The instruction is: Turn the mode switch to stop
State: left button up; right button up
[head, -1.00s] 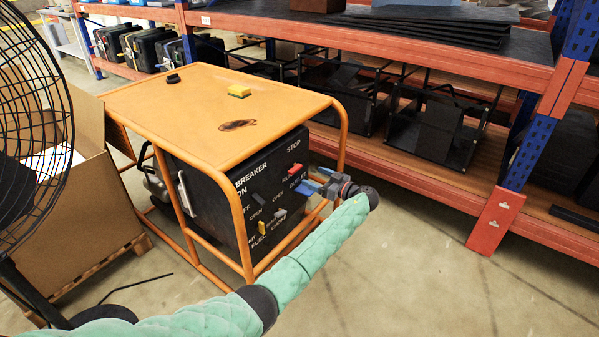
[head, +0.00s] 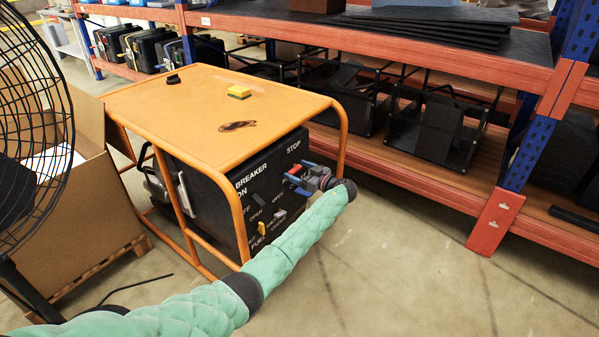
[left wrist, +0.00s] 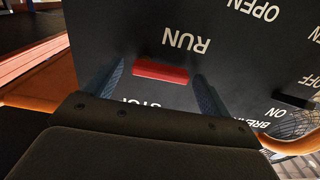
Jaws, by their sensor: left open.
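The mode switch is a red handle (left wrist: 160,71) on the dark control panel (head: 215,205), between the words RUN and STOP. In the left wrist view it lies crosswise, close under RUN, and STOP is partly hidden by my gripper. In the head view the red handle (head: 295,168) shows just above my fingers. My left gripper (head: 297,182) is open at the panel. Its two blue fingers stand one on each side of the red handle, near its ends; I cannot tell whether they touch it. My right gripper is not in view.
Other switches and labels are close by on the panel. A fan (head: 30,130) and cardboard box (head: 85,210) stand left. Shelving (head: 450,180) runs behind.

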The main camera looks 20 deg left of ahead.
pick_arm(q)
jog(key=c, duration=1)
